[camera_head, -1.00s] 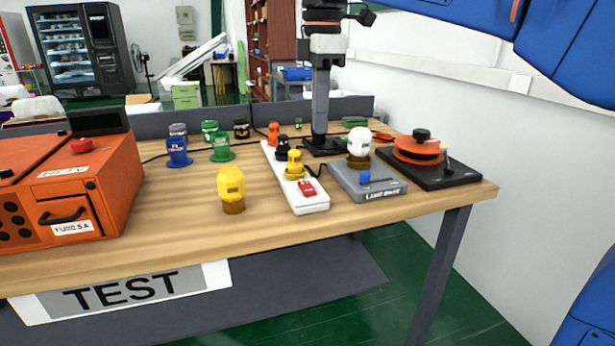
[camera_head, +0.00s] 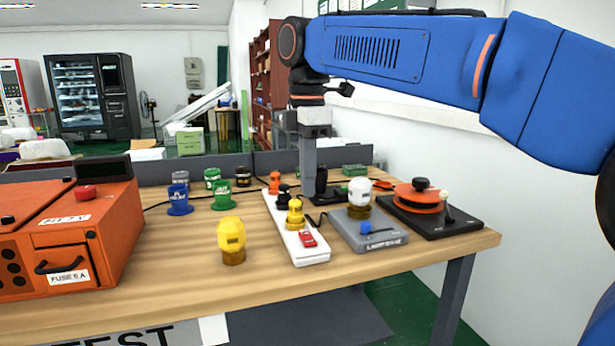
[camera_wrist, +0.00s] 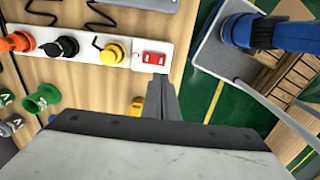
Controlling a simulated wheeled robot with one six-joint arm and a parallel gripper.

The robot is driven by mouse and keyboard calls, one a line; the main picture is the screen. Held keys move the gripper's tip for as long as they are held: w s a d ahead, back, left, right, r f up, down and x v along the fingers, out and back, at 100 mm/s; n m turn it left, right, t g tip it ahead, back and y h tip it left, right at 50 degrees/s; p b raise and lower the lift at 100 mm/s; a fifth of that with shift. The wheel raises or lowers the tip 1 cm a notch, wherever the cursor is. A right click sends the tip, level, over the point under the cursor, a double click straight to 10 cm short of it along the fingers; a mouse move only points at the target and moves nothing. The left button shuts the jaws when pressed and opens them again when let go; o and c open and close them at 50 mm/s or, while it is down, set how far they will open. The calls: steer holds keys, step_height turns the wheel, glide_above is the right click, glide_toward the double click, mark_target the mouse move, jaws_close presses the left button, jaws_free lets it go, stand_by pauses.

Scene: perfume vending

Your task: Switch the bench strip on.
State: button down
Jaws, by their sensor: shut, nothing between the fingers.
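The bench strip (camera_head: 312,256) is a long white power strip on the wooden bench, with orange, black and yellow plugs in it. Its red rocker switch (camera_head: 308,240) is at the near end; whether it is on is too small to tell. In the wrist view the strip (camera_wrist: 80,57) runs across the top left, with the red switch (camera_wrist: 153,58) at its right end. My gripper (camera_head: 308,201) is shut and empty, pointing down. In the wrist view its fingertips (camera_wrist: 161,80) appear just beside the switch; they look above the strip, and I see no contact.
A yellow bulb-like piece (camera_head: 232,240) stands left of the strip. A grey lamp base (camera_head: 368,240) with a blue knob and white bulb is close on the right, then a black turntable-like device (camera_head: 440,220). An orange fuse box (camera_head: 105,235) fills the bench's left.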

mark_target(306, 237)
step_height(306, 237, down, 10)
steer(key=shift+f, duration=0.2)
stand_by(0.3)
steer(key=shift+s+f, duration=0.1)
steer(key=shift+f, duration=0.05)
steer(key=shift+w, duration=0.2)
steer(key=shift+w+a+r, duration=0.2)
steer(key=shift+w+r, duration=0.1)
steer(key=shift+w, duration=0.3)
stand_by(0.3)
